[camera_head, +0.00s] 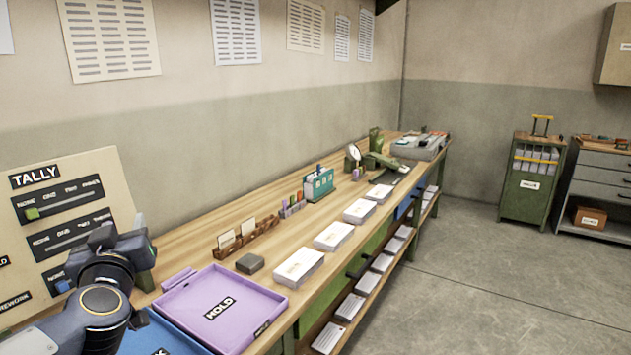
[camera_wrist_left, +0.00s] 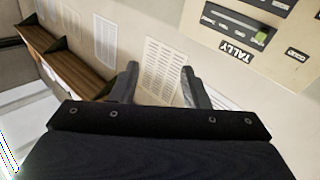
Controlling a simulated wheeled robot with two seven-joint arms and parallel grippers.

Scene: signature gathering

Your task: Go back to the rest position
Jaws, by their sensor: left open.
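My left gripper (camera_head: 122,242) is at the lower left in the head view, raised in front of the tally board (camera_head: 72,180) and hiding part of its right side. In the left wrist view the two dark fingers (camera_wrist_left: 158,82) stand apart, with nothing between them but the wall and a paper sheet behind. The gripper is open and empty. The tally board also shows upside down at the top right of the left wrist view (camera_wrist_left: 255,35). My right gripper is in neither view.
The purple HOLD tray (camera_head: 228,302) lies empty on the wooden bench (camera_head: 212,247), close to my left arm. A blue tray (camera_head: 165,335) is partly hidden by my arm. Paper stacks (camera_head: 299,267) line the bench. Grey floor (camera_head: 500,300) is clear at right.

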